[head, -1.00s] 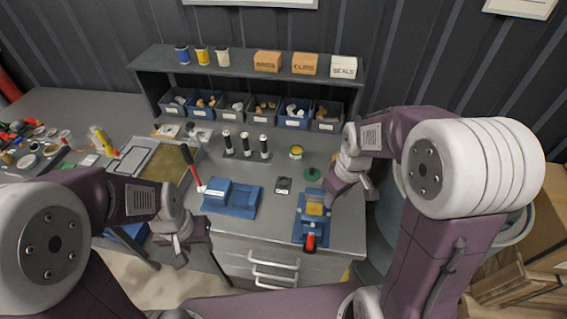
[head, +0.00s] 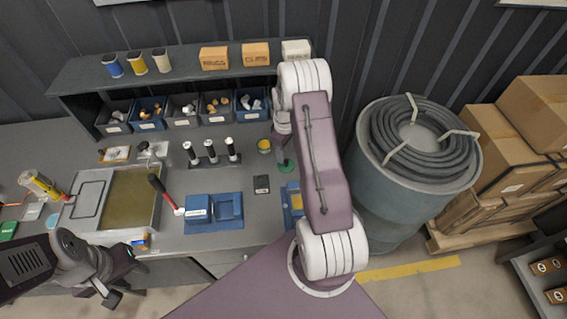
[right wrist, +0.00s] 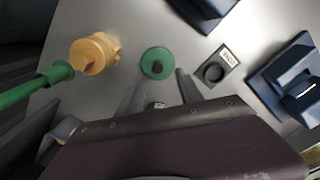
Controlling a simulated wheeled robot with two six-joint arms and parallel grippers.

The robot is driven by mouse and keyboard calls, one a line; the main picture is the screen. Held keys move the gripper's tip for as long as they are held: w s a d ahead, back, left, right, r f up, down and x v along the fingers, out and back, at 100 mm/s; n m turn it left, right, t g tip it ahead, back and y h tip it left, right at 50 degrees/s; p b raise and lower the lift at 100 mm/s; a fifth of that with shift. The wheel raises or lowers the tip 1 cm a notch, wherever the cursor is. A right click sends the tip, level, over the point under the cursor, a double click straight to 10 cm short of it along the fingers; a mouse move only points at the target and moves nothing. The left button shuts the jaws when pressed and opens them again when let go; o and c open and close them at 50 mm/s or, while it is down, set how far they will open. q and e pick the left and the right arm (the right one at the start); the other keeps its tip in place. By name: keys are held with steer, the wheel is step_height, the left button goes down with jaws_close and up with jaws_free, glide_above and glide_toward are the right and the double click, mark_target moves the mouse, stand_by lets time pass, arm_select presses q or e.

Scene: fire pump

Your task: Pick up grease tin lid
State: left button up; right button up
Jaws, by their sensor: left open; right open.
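The green grease tin lid (right wrist: 157,63), a round disc with a dark knob, lies on the grey bench in the right wrist view. It is partly visible beside my right arm in the head view (head: 286,165). My right gripper (right wrist: 161,78) is open and empty, its two fingers pointing toward the lid, which lies just beyond the tips. In the head view my right arm largely hides that gripper. A yellow tin (head: 264,146) stands close to the lid. My left gripper (head: 112,283) is open at the lower left, by the bench's front edge.
A small dark block with a round recess (right wrist: 215,67) lies right of the lid. A blue fixture (head: 215,211) and black-handled tools (head: 212,153) stand left of it. Part bins (head: 184,110) line the back. A drum with coiled hose (head: 418,150) stands right of the bench.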

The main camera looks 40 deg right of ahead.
mark_target(286, 161)
steer(key=shift+f, duration=0.25)
steer(key=f, duration=0.1)
steer(key=f+p, duration=0.1)
steer(key=s+f+p, duration=0.1)
steer(key=f, duration=0.1)
steer(key=shift+d, duration=0.35)
steer(key=shift+w+f, duration=0.1)
steer(key=shift+f, duration=0.1)
steer(key=shift+w+a+f, duration=0.1)
steer(key=shift+w+f, duration=0.05)
steer(key=shift+w, duration=0.05)
steer(key=c, duration=0.9)
arm_select(q)
steer(key=shift+s+d+r, duration=0.15)
steer(key=shift+s+r, duration=0.05)
steer(key=shift+r, duration=0.35)
steer(key=shift+s+d+r, duration=0.1)
steer(key=shift+s+r, duration=0.05)
steer(key=shift+r, duration=0.4)
arm_select(e)
steer(key=shift+s, duration=0.15)
jaws_close()
arm_select(q)
steer(key=shift+w, duration=0.1)
